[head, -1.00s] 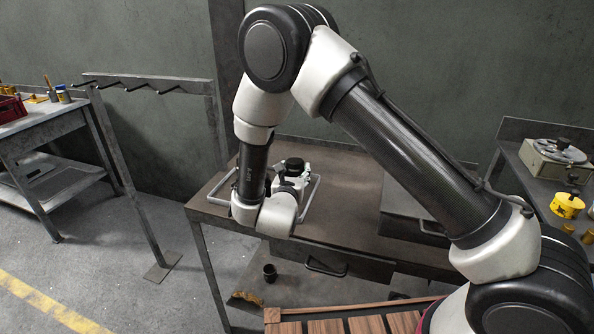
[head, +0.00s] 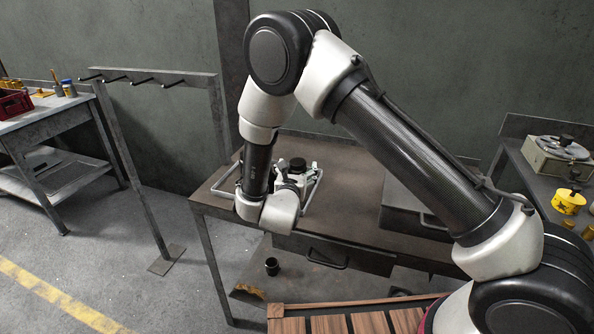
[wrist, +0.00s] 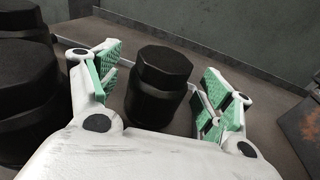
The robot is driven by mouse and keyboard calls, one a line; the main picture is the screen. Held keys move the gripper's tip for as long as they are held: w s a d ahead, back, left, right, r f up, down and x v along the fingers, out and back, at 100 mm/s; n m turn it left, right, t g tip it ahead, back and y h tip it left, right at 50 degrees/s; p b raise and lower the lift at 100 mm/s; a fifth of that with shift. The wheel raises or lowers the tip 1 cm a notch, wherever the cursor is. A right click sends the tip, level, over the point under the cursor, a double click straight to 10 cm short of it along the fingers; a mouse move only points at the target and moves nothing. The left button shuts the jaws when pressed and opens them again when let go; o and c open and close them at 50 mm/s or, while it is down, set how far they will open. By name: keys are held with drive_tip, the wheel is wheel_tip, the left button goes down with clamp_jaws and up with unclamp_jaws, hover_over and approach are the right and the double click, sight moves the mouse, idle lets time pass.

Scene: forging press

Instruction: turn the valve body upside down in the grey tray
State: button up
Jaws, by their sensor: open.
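The valve body, a black piece with a hexagonal upper part and a wider round lower part, stands upright between my gripper's fingers in the wrist view (wrist: 160,78). Its dark top also shows in the head view (head: 298,164). My gripper (wrist: 163,98) is open, with green-padded fingers apart on either side of it. I see no clear contact. The grey tray (head: 315,190) sits on the dark table, and its rim shows around the gripper. My wrist and forearm hide the tray's left and front parts.
Large dark rounded shapes (wrist: 25,90) fill the left of the wrist view, close to the left finger. A grey plate or box (head: 410,208) lies on the table (head: 350,170) to the right. A rack with hooks (head: 160,75) stands at left. Wall behind.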

drive_tip(key=v, duration=1.1)
drive_tip(key=shift+s+a, duration=0.15)
drive_tip(key=shift+s, duration=0.05)
drive_tip(key=w+d+r+n+g+y, duration=0.45)
drive_tip(key=w+r+n+y, duration=0.2)
drive_tip(key=r+n, duration=0.65)
drive_tip(key=s+d+r+n+g, duration=0.2)
drive_tip(key=d+r+n, duration=0.3)
drive_tip(key=d+n, duration=0.1)
drive_tip(key=s+d+r+n+g+h, duration=0.1)
drive_tip(key=s+d+r+n+g, duration=0.1)
drive_tip(key=s+d+n, duration=0.7)
drive_tip(key=s+d+r+n+g+h, duration=0.2)
drive_tip(key=s+d+n, duration=0.8)
drive_tip(key=s+d, duration=0.5)
drive_tip(key=s+r+g, duration=0.1)
drive_tip(key=s+r, duration=0.1)
drive_tip(key=s, duration=0.2)
drive_tip(key=shift+r, duration=0.15)
drive_tip(key=shift+d+g, duration=0.1)
drive_tip(key=shift+g, duration=0.15)
